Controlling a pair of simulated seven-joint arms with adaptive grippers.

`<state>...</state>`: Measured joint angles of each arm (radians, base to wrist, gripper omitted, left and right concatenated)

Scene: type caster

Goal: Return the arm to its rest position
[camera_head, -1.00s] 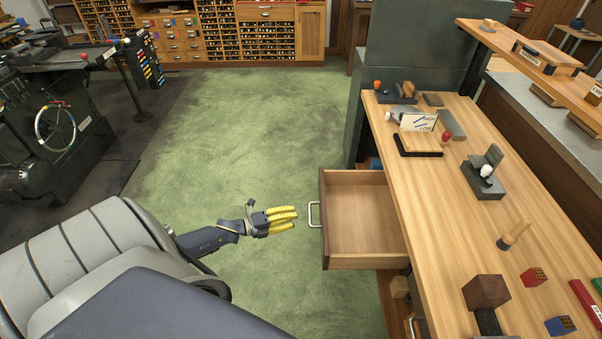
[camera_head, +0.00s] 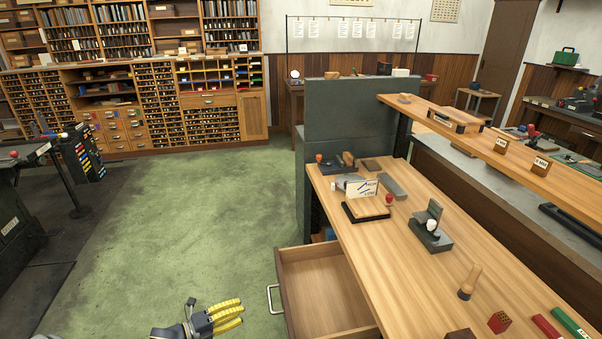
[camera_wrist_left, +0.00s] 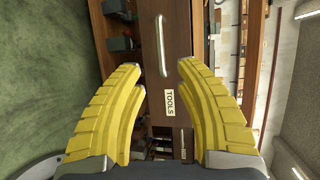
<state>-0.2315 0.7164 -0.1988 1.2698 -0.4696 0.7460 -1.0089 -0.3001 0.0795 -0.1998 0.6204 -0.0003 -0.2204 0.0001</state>
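My left gripper (camera_head: 228,315) has yellow fingers and shows at the bottom of the head view, left of the open drawer. In the left wrist view the gripper (camera_wrist_left: 158,75) has its fingers spread apart with nothing between them. The wooden drawer (camera_head: 322,290) is pulled out of the workbench and looks empty where its inside shows. Its metal handle (camera_head: 272,299) is a short way right of the fingertips and apart from them. A drawer front with a TOOLS label (camera_wrist_left: 170,102) and a metal handle (camera_wrist_left: 161,46) shows beyond the fingers. My right gripper is not in view.
The workbench top (camera_head: 400,270) on the right holds a small stand with a card (camera_head: 362,190), a grey metal block tool (camera_head: 430,232) and a wooden-handled tool (camera_head: 470,280). A dark machine (camera_head: 18,225) stands at the left. The green floor (camera_head: 190,210) between is clear.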

